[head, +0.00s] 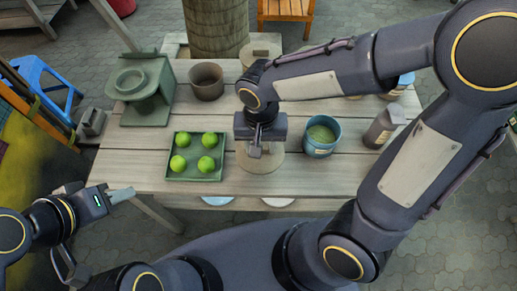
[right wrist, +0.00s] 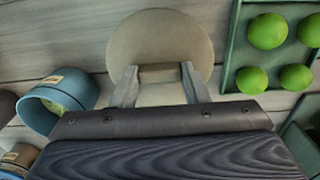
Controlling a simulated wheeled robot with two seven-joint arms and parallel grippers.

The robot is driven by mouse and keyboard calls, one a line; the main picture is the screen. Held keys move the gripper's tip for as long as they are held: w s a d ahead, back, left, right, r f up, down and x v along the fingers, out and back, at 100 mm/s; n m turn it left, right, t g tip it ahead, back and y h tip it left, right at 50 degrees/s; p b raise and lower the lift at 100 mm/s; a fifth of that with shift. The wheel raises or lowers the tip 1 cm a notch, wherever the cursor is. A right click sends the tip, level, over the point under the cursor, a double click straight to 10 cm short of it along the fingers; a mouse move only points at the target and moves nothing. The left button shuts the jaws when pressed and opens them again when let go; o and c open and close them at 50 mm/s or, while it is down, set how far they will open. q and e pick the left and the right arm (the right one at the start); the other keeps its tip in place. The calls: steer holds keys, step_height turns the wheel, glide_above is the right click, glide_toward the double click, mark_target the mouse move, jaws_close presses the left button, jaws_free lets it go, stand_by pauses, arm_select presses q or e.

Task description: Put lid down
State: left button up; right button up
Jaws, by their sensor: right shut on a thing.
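The lid (head: 262,161) is a round beige-grey disc under my right gripper (head: 257,149), between the green tray and the blue pot. In the right wrist view the lid (right wrist: 160,35) lies flat beyond the fingers, and its raised handle (right wrist: 162,74) is between them. My right gripper is shut on that handle. I cannot tell whether the lid touches the table. An open blue pot (head: 321,138) with green contents stands just right of the lid. My left gripper (head: 120,194) is off the table's front left edge, apart from everything; its opening is unclear.
The green tray (head: 194,180) holds several green fruits. A brown bowl (head: 206,82) and a green stove-like stand (head: 146,93) are at the back left. A dark bottle (head: 382,127) stands right of the pot. Bare planks (head: 300,181) show at the front.

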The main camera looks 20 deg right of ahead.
steer(key=shift+w+f, duration=0.2)
steer(key=shift+f, duration=0.1)
steer(key=shift+w+a+f, duration=0.1)
steer(key=shift+w+f, duration=0.05)
steer(key=shift+f, duration=0.75)
steer(key=shift+w+f, duration=0.1)
steer(key=shift+f, duration=0.8)
steer(key=shift+b, duration=0.3)
steer(key=shift+f, duration=0.2)
steer(key=o, duration=1)
steer(key=shift+c, duration=0.2)
